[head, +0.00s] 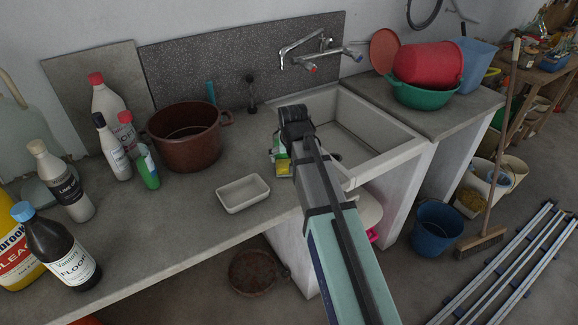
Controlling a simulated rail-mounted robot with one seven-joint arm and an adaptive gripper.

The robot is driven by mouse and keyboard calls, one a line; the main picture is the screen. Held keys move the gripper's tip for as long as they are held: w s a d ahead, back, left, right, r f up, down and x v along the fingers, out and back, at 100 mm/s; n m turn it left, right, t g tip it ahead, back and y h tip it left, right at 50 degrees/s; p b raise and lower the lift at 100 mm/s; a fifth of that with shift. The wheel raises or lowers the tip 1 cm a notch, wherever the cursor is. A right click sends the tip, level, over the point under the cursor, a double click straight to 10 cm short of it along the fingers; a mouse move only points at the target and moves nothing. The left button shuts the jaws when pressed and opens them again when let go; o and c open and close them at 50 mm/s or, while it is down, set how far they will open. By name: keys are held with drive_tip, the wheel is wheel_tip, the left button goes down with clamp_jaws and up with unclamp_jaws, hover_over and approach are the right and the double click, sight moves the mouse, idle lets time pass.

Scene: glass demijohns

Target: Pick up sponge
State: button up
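A small yellow and green item (283,168), which looks like the sponge, is on the counter at the front left corner of the sink. My arm covers its right side, so its full shape is hidden. My arm reaches up from the bottom of the head view, and its dark far end (294,116) is over the sink's left edge. The fingers of my gripper cannot be made out, so I cannot tell whether it is open or touching the item.
A white dish (243,194) sits left of the item. A brown pot (187,138) and several bottles stand farther left. The sink (378,128) has a tap (312,54) behind it. Red and green basins (428,65) are at the right. The counter front is mostly clear.

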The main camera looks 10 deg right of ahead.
sight(282, 166)
drive_tip(key=shift+p+x, duration=1.2)
drive_tip(key=shift+x, duration=1.55)
drive_tip(key=shift+a, duration=0.1)
drive_tip(key=shift+r, duration=0.1)
drive_tip(key=c, duration=0.6)
drive_tip(key=shift+o, duration=0.2)
drive_tip(key=shift+r, duration=0.15)
